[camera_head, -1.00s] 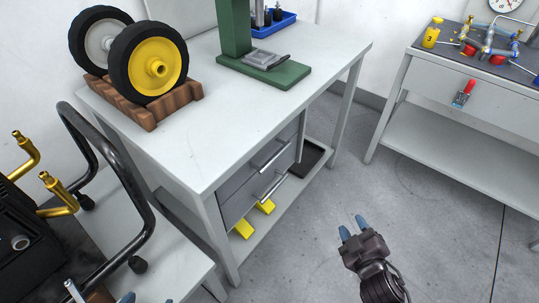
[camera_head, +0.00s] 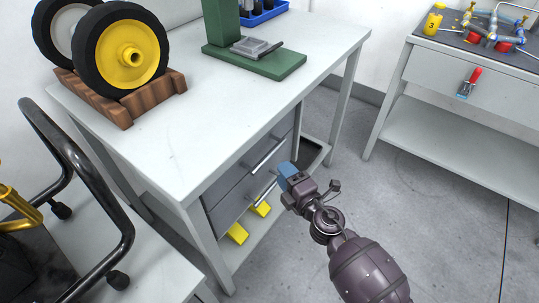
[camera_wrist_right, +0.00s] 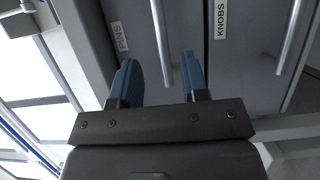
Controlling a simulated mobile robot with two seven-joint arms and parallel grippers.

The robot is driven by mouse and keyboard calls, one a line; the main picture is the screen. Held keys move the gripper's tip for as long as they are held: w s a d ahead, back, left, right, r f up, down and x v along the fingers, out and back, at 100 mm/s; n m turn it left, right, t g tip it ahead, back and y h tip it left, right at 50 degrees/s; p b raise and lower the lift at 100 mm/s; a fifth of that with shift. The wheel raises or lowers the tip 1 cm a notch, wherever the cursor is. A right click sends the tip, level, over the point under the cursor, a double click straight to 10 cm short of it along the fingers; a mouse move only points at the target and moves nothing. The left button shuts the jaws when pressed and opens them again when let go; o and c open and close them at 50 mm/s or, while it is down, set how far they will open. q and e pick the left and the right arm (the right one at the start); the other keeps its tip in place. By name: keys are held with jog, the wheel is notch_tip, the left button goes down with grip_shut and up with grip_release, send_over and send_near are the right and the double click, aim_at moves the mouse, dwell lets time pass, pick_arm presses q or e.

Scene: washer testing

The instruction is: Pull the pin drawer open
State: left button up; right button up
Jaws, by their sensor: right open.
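The pin drawer, labelled PINS (camera_wrist_right: 118,36), shows its grey front in the right wrist view, with a slim bar handle (camera_wrist_right: 161,45). My right gripper (camera_wrist_right: 160,75) is open, its blue fingers one on each side of the handle's line in that view. I cannot tell whether the fingertips reach the handle. In the head view my right gripper (camera_head: 284,173) is in front of the grey two-drawer unit, near the right ends of the upper handle (camera_head: 263,152) and lower handle (camera_head: 264,187). Both drawers look shut. Labels are not readable there. My left gripper is out of view.
The KNOBS drawer (camera_wrist_right: 240,45) is beside the pin drawer, with its own handle (camera_wrist_right: 290,37). The white workbench (camera_head: 210,115) carries a wheel stand (camera_head: 160,95) and a green press (camera_head: 260,65). Yellow pieces (camera_head: 237,233) lie below. Open floor is to the right.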

aim_at(269, 154)
jog(key=shift+b+x, duration=0.5)
jog(key=shift+x, duration=3.45)
grip_shut()
